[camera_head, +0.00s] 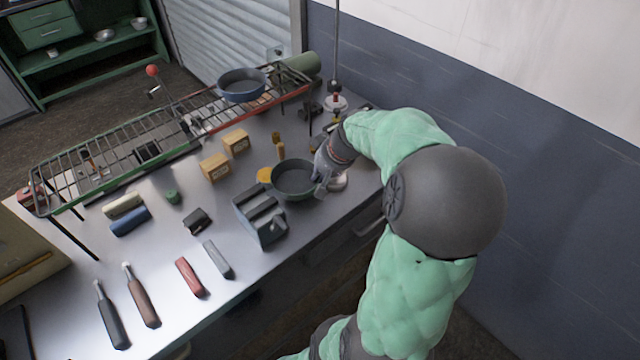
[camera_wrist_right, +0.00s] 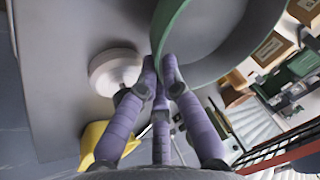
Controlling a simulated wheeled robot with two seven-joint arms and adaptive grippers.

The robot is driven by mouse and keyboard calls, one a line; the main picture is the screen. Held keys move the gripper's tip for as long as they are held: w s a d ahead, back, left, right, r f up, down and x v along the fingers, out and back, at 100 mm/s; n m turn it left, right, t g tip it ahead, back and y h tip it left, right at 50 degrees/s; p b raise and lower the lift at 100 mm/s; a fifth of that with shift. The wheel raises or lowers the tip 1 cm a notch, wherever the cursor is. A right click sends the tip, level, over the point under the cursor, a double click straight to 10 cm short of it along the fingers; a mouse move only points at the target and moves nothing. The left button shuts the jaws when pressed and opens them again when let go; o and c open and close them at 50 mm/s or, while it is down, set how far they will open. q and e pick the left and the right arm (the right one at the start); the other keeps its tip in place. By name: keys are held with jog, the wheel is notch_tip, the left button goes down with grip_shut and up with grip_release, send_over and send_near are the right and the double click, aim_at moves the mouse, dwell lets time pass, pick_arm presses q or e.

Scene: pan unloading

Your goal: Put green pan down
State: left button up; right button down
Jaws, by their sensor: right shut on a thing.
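The green pan (camera_head: 294,181) is at the right part of the metal table, beside a grey toaster-like block. In the right wrist view its green rim (camera_wrist_right: 172,38) fills the top middle, with the grey inside to the right. My right gripper (camera_head: 322,178) is at the pan's right edge. In the right wrist view its purple fingers (camera_wrist_right: 160,75) are closed on the pan's rim. I cannot tell whether the pan's base touches the table. My left gripper is not in view.
A wire rack (camera_head: 130,140) runs along the back, with a blue pan (camera_head: 242,84) on its right end. A grey block (camera_head: 260,217) stands just left of the green pan. Cardboard boxes (camera_head: 215,167) stand behind it. A white round object (camera_wrist_right: 114,72) is close to my right fingers.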

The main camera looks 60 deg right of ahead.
jog(key=shift+f+b, duration=0.6)
jog(key=shift+f, duration=0.75)
jog(key=shift+f, duration=0.15)
jog(key=c, duration=1.4)
grip_release()
jog(key=shift+a, duration=0.1)
